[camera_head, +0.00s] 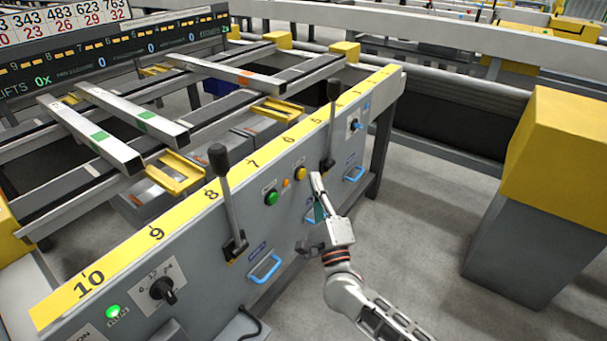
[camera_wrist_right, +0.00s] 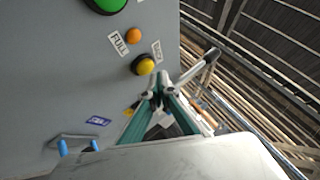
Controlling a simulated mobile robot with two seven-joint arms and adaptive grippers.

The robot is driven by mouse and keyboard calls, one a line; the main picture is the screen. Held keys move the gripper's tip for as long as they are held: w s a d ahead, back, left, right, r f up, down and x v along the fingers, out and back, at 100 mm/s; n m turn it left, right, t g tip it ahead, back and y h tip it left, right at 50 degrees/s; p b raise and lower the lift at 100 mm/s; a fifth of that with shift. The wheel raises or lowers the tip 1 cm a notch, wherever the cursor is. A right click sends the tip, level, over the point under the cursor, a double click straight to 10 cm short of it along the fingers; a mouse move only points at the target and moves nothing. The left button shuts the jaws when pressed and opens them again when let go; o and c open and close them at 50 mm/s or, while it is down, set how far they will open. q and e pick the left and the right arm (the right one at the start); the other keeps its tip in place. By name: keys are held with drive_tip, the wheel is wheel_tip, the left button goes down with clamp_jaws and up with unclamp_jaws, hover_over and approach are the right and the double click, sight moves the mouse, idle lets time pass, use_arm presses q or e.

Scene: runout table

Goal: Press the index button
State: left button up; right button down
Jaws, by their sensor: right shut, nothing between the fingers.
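The yellow push button (camera_head: 300,173) sits on the grey front panel of the runout table. It also shows in the wrist view (camera_wrist_right: 145,65), with a small white label beside it that is too blurred to read surely. My right gripper (camera_head: 316,178) is shut and empty, its tips just right of the yellow button in the head view. In the wrist view its teal fingers (camera_wrist_right: 157,97) meet just below the button. They look apart from it, but the exact gap to the panel is hard to tell. My left gripper is not in view.
A small orange lamp (camera_head: 286,183) and a green button (camera_head: 271,198) sit left of the yellow one. Black-knobbed levers (camera_head: 228,195) (camera_head: 332,125) rise from the panel on both sides. Blue handles (camera_head: 264,268) stick out lower down. Open floor lies right, before a yellow-topped post (camera_head: 560,150).

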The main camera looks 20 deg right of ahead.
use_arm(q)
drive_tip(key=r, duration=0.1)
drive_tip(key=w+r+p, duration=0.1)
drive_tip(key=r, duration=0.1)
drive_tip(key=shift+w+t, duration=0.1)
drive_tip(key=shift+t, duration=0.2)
use_arm(e)
drive_tip(key=s+d, duration=0.1)
drive_tip(key=s, duration=0.1)
drive_tip(key=s+d, duration=0.2)
idle(0.6)
